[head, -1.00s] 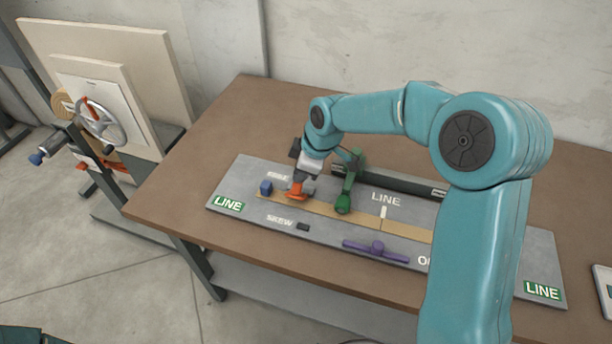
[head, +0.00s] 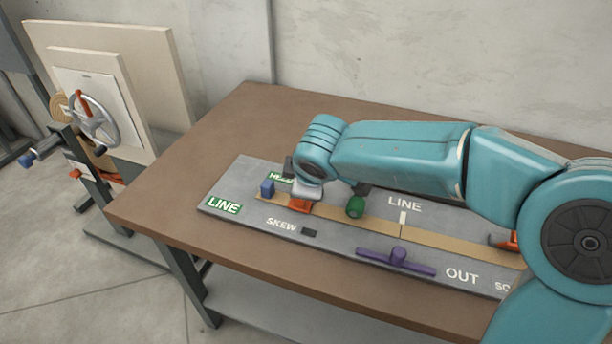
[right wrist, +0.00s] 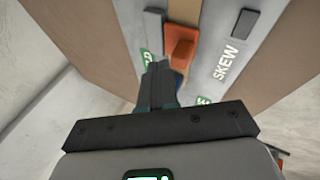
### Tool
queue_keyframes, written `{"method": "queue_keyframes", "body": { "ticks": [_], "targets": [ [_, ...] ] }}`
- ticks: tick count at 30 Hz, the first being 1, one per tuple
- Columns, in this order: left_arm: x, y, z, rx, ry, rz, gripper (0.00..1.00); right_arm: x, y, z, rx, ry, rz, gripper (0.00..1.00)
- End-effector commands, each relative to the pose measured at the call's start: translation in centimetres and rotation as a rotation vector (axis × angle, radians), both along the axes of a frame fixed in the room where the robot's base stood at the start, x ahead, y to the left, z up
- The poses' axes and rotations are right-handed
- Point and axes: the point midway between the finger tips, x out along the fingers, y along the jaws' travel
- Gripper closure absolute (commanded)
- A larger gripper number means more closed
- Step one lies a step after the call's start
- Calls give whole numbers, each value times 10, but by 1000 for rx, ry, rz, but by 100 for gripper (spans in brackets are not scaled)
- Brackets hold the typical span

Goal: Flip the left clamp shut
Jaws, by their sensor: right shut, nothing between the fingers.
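The left clamp (head: 300,203) is an orange piece at the left end of a tan strip (head: 345,222) on a grey panel. It also shows in the right wrist view (right wrist: 180,45), just beyond the fingertips. My wrist partly covers it in the head view, so I cannot tell how far its flap is turned or whether the gripper touches it. My right gripper (right wrist: 160,76) is shut and empty, its fingers pointing toward the clamp. In the head view only its dark body shows beside the clamp. My left gripper is in neither view.
A blue block (head: 267,188) stands just left of the clamp. A green knob (head: 355,207) is to its right, a purple handle (head: 396,258) nearer the front. Another orange part (head: 505,241) is partly behind my arm. A handwheel stand (head: 93,122) is left of the table.

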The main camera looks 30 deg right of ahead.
Motion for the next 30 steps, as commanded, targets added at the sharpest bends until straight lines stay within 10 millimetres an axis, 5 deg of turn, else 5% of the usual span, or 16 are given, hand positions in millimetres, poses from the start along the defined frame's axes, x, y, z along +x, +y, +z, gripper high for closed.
{"method": "queue_keyframes", "body": {
  "ticks": [15, 23, 30],
  "targets": [
    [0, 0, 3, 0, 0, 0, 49, 5, -6, 0, 1, 1, 0, 100],
    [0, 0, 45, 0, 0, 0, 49, 9, -3, 49, 2, -1, 0, 100],
    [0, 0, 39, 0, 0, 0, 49, -29, 12, 81, 1, -4, 2, 100]
  ]
}}
